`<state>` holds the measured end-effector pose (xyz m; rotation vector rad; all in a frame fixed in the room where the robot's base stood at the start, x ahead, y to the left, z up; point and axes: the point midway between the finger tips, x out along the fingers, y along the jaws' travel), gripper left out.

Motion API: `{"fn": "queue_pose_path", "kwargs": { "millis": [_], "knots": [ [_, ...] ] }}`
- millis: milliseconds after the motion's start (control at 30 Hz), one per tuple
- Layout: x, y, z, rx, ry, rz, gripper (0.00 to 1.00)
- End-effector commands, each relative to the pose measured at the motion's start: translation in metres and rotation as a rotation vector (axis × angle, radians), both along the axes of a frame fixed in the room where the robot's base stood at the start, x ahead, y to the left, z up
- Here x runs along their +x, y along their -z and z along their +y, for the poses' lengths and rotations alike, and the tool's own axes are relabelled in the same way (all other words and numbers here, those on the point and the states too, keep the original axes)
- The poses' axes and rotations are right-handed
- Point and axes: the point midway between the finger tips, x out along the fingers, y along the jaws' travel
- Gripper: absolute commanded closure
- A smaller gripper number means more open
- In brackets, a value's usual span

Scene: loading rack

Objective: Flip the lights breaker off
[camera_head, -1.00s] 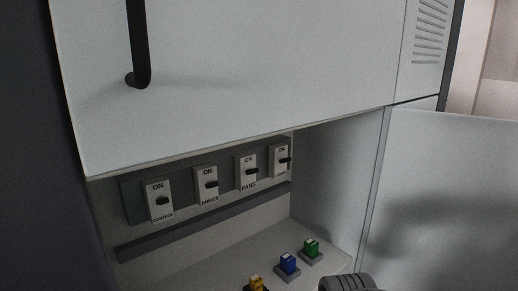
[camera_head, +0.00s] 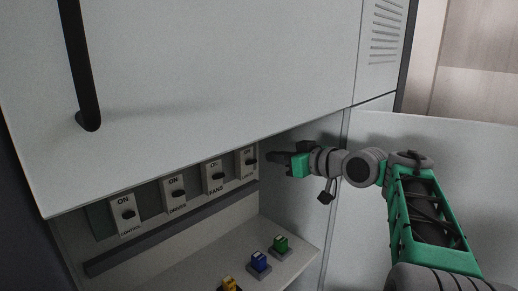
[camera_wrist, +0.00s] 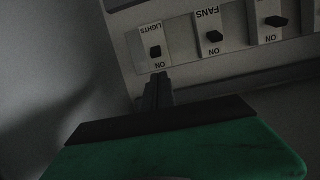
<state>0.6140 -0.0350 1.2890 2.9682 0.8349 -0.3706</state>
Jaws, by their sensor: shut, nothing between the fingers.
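The lights breaker (camera_head: 247,170) is the rightmost switch in the row, a pale plate with a black lever and an ON mark above it. In the wrist view the lights breaker (camera_wrist: 150,38) appears upside down, its lever pointing out beside the ON mark. My gripper (camera_head: 272,158) is shut and empty, just right of the lights breaker in the head view. In the wrist view the fingertips (camera_wrist: 157,78) are just past the plate's ON end, in line with the lever. I cannot tell whether they touch the plate.
The fans breaker (camera_head: 213,177), drives breaker (camera_head: 174,194) and control breaker (camera_head: 124,215) stand to the left. Below, a shelf holds green (camera_head: 281,244), blue (camera_head: 259,262) and yellow (camera_head: 230,285) blocks. The upper cabinet panel (camera_head: 220,80) overhangs the recess; its side wall is close on the right.

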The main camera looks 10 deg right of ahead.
Motion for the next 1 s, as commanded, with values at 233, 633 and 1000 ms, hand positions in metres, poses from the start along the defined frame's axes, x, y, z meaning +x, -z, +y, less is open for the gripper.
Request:
{"fn": "queue_pose_path", "kwargs": {
  "millis": [233,633,1000],
  "knots": [
    [-0.001,-0.029,-0.012,0.025,-0.045,-0.093,1.0],
    [0.019,-0.027,0.004,0.026,-0.046,-0.089,1.0],
    [0.083,-0.014,0.046,0.025,-0.044,-0.087,1.0]
  ]
}}
